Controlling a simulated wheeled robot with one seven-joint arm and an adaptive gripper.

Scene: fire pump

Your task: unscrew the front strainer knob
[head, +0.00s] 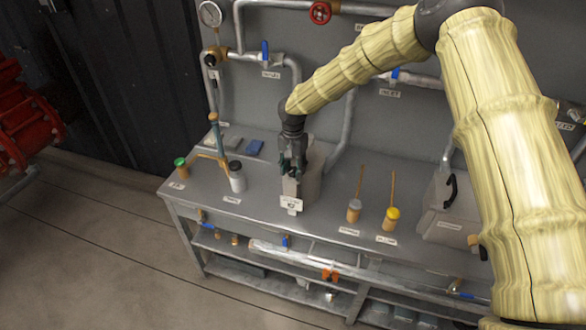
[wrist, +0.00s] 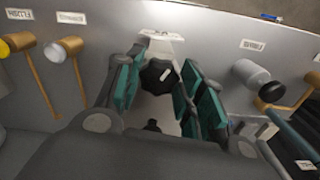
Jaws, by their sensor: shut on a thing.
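The front strainer knob (wrist: 158,76) is black and lobed with a pale mark on top. In the wrist view it sits between the two green-padded fingers of my gripper (wrist: 160,84), which is shut on it. In the head view my gripper (head: 292,168) points down over the grey strainer housing (head: 311,183) on the bench, and the fingers mostly hide the knob there. A smaller dark part (wrist: 153,125), perhaps another knob, shows behind it in the wrist view, partly hidden by my gripper. I cannot tell how far the knob is turned.
Pipes with blue-handled valves run behind. A grey case (head: 447,209) is farther right.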

